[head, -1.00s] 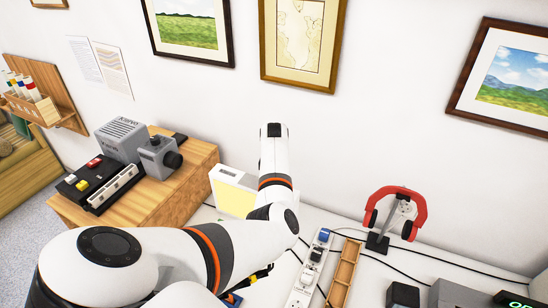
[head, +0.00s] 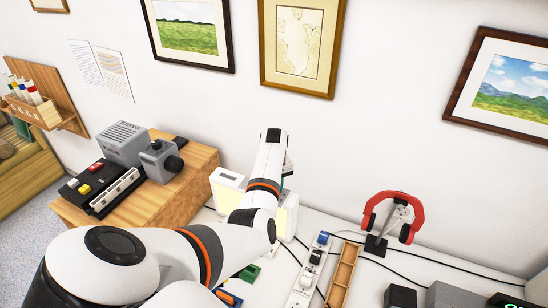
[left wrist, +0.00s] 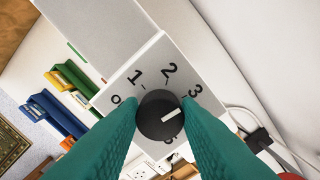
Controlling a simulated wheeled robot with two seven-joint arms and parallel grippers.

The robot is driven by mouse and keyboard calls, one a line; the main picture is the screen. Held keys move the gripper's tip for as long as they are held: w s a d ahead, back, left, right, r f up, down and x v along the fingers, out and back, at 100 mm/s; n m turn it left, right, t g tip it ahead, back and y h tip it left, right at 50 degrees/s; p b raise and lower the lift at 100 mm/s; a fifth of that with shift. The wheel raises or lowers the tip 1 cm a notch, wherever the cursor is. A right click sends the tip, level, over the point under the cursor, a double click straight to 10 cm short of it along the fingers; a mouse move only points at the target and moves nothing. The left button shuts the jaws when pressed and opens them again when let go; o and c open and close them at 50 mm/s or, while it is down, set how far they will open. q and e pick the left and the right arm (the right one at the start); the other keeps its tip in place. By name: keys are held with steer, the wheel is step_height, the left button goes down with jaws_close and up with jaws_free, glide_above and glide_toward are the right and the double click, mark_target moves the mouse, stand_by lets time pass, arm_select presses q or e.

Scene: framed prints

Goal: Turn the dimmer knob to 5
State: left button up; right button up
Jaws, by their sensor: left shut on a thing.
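In the left wrist view the round black dimmer knob (left wrist: 158,116) sits on a light grey dial plate (left wrist: 150,73). The numbers 0, 1, 2 and 3 show around its upper side, and a partly covered figure shows just below it. The knob's white pointer line points right, past the 3, toward the right finger, which hides that part of the scale. My left gripper (left wrist: 160,103) has its teal fingers on either side of the knob, shut on it. In the head view my left arm hides the knob. My right gripper is not in view.
In the head view a white box with a pale yellow panel (head: 228,187) stands behind my left arm. A power strip (head: 309,272), a wooden tray (head: 343,274) and a red headset on a stand (head: 394,218) are to the right. A wooden cabinet (head: 186,190) is left.

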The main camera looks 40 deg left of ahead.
arm_select(q)
steer(key=m, duration=0.5)
steer(key=shift+m, duration=0.3)
steer(key=m, duration=1)
steer(key=shift+d+m, duration=0.1)
steer(key=shift+m, duration=0.3)
steer(key=m, duration=0.4)
steer(key=shift+d+m, duration=0.1)
steer(key=shift+m, duration=0.3)
steer(key=o, duration=1)
steer(key=shift+c, duration=0.2)
